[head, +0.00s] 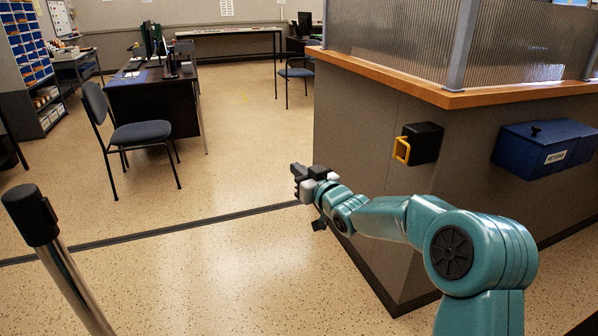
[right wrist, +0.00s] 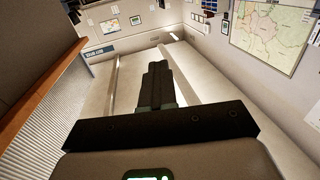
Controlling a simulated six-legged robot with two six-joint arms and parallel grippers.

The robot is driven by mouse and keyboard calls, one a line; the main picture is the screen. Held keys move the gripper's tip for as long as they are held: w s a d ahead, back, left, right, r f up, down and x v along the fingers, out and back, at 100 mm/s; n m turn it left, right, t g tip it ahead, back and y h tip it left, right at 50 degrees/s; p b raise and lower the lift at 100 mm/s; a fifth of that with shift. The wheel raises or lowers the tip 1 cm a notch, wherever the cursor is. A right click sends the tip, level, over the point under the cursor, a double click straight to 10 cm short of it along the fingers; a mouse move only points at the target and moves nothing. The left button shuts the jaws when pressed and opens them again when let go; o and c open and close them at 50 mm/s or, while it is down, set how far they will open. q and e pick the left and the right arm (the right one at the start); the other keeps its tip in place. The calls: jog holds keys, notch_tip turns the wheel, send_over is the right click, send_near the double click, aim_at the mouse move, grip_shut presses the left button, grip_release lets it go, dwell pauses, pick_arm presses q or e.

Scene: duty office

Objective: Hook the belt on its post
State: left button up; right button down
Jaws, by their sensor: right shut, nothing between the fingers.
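The post (head: 72,285) stands at the front left in the head view, a chrome tube with a black head (head: 31,214). A black box (head: 424,144) is fixed on the counter's side wall, with a yellow loop (head: 402,150) at its left face. The loop looks like the belt's end; no belt is seen drawn out between box and post. My right gripper (head: 297,178) is shut and empty, left of the yellow loop and apart from it. Its closed fingers (right wrist: 157,85) also show in the right wrist view. My left gripper is in neither view.
The counter (head: 360,130) with a wooden ledge (head: 420,88) and ribbed screen stands at the right. A blue returns box (head: 545,150) hangs on it. A chair (head: 140,132) and desk (head: 150,98) are beyond the dark floor strip. Floor between post and counter is clear.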

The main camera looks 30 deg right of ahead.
jog(key=c, duration=1.3)
grip_release()
jog(key=s, duration=1.6)
jog(key=shift+s+a, duration=0.2)
jog(key=shift+a, duration=0.15)
